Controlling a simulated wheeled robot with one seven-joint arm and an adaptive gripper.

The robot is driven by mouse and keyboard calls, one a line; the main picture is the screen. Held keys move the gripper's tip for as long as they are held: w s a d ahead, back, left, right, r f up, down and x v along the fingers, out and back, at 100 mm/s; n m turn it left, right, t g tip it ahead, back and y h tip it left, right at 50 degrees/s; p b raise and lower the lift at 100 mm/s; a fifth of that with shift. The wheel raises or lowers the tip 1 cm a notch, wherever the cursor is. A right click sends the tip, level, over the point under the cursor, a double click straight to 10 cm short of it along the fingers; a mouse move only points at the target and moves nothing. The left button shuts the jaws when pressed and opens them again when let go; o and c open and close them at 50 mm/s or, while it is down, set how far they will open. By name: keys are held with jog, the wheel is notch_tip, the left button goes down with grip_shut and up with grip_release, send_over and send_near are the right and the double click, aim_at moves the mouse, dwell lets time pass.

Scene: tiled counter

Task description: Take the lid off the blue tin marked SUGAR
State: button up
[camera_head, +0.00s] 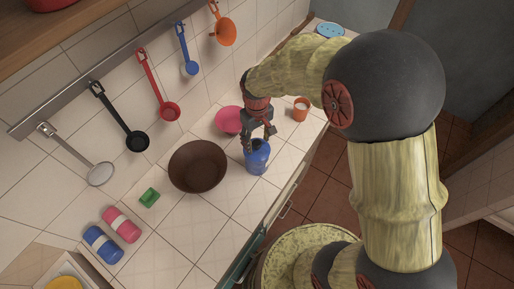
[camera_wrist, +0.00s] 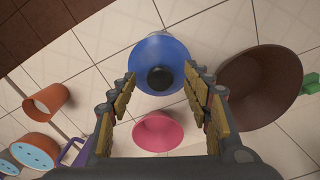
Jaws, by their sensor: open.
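The blue tin (camera_head: 257,160) stands on the tiled counter, near its front edge. In the wrist view its round blue lid (camera_wrist: 150,52) shows from above, with a dark knob (camera_wrist: 160,79) in the middle. The lid appears to sit on the tin. No SUGAR marking can be read in either view. My gripper (camera_head: 258,140) is directly above the tin, pointing down. In the wrist view its two fingers (camera_wrist: 160,80) are spread apart, one on each side of the knob, with nothing held between them. I cannot tell whether the fingertips touch the lid.
A brown bowl (camera_head: 197,167) stands close to the left of the tin. A pink bowl (camera_head: 229,120) is behind it, and an orange cup (camera_head: 301,108) is farther right. A green block (camera_head: 149,197) lies left of the brown bowl. Utensils hang on the wall.

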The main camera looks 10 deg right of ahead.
jog(key=shift+f, duration=0.95)
jog(key=c, duration=1.1)
jog(key=shift+c, duration=0.7)
